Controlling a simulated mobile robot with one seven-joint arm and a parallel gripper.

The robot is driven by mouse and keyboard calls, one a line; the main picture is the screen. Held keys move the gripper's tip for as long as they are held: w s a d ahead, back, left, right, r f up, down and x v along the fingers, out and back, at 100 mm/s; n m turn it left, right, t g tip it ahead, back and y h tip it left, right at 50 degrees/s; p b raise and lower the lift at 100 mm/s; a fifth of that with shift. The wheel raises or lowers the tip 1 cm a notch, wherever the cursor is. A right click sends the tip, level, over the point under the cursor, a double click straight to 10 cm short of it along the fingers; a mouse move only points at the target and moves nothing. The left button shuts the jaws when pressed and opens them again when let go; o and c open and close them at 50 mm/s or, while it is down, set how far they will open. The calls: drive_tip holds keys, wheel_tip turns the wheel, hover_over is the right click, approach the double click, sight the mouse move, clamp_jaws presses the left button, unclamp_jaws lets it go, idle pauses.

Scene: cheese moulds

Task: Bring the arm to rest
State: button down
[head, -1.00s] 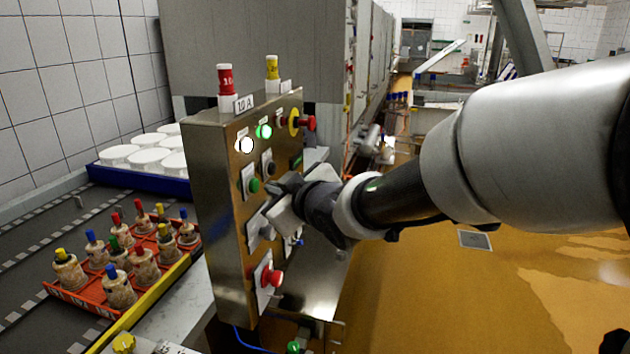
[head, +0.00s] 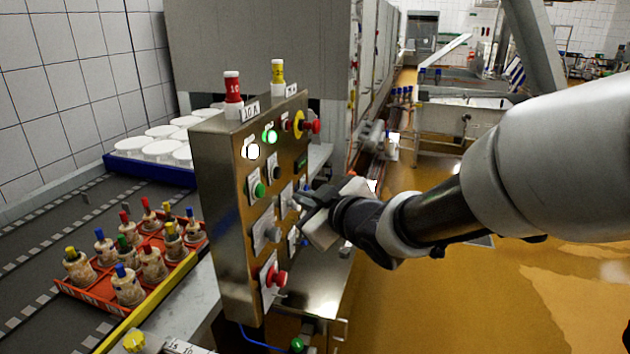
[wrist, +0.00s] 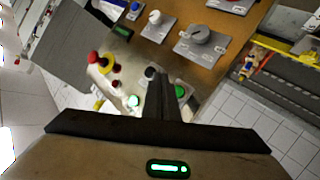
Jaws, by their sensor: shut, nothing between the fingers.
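My gripper (head: 305,203) is in front of the right part of a steel control panel (head: 225,210) in the head view, at the height of its middle knobs. In the wrist view my gripper (wrist: 160,82) is shut, its fingers together and empty, over the panel (wrist: 220,80). A green button (wrist: 181,91) shows just beside the fingertips there. I cannot tell from these views how large the gap to the panel is. The arm reaches in from the right of the head view.
Red buttons (head: 277,277) and a yellow-ringed red stop button (head: 310,126) stick out of the panel. Left of it are an orange crate (head: 95,297) of capped moulds and a blue tray (head: 150,172) of white tubs. The ochre floor (head: 440,310) to the right is open.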

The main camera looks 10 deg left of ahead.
idle(0.4)
drive_tip(key=s+d+r+m+h+p, duration=0.2)
drive_tip(key=d+r+m+h, duration=0.1)
drive_tip(key=d, duration=0.5)
drive_tip(key=s+d+r+m+h+p, duration=0.2)
drive_tip(key=d+m+h, duration=0.1)
drive_tip(key=d, duration=0.5)
drive_tip(key=s+d+r+m+h+p, duration=0.2)
drive_tip(key=s+d+r+m+h, duration=0.1)
drive_tip(key=d, duration=0.5)
drive_tip(key=s+d+m+g+p, duration=0.1)
drive_tip(key=s+d+m+g, duration=0.1)
drive_tip(key=s, duration=0.6)
drive_tip(key=s+d+m+g+p, duration=0.2)
drive_tip(key=s+d+m+g, duration=0.1)
drive_tip(key=s, duration=0.5)
drive_tip(key=shift+s+d+f+h, duration=0.3)
drive_tip(key=shift+d+h, duration=0.1)
drive_tip(key=shift+d, duration=0.05)
